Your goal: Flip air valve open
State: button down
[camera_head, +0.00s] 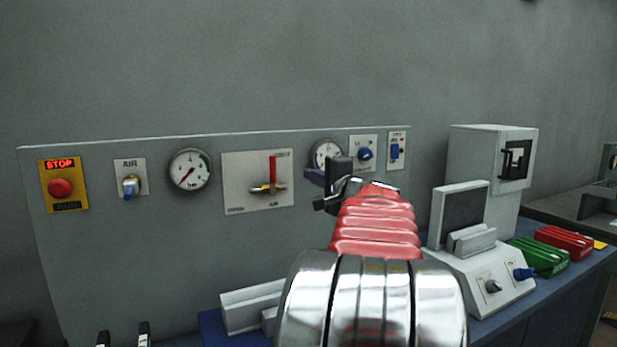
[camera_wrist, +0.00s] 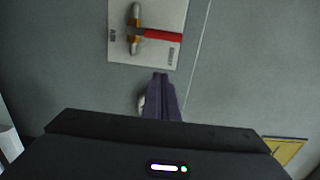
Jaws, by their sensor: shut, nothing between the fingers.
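The air valve is a brass body (camera_head: 268,189) with a red lever (camera_head: 273,167) on a white plate (camera_head: 240,185) near the middle of the grey panel. The lever points straight up, across the horizontal brass body. In the wrist view, the plate is at the top, with the brass body (camera_wrist: 137,28) upright and the red lever (camera_wrist: 163,36) pointing right. My gripper (camera_head: 312,177) is right of the plate, in front of a round gauge (camera_head: 326,152) that it partly hides. Its purple fingers (camera_wrist: 161,85) are shut and empty, apart from the lever.
The panel (camera_head: 100,255) also carries a red stop button (camera_head: 60,188), a blue knob marked AIR (camera_head: 131,187), another gauge (camera_head: 190,171) and blue switches (camera_head: 365,154). My arm hides its lower right part. A grey machine (camera_head: 480,165) stands at the right. The space before the valve looks clear.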

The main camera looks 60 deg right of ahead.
aim_at(273, 175)
jog(key=w, duration=0.9)
jog(key=shift+w+d, duration=0.35)
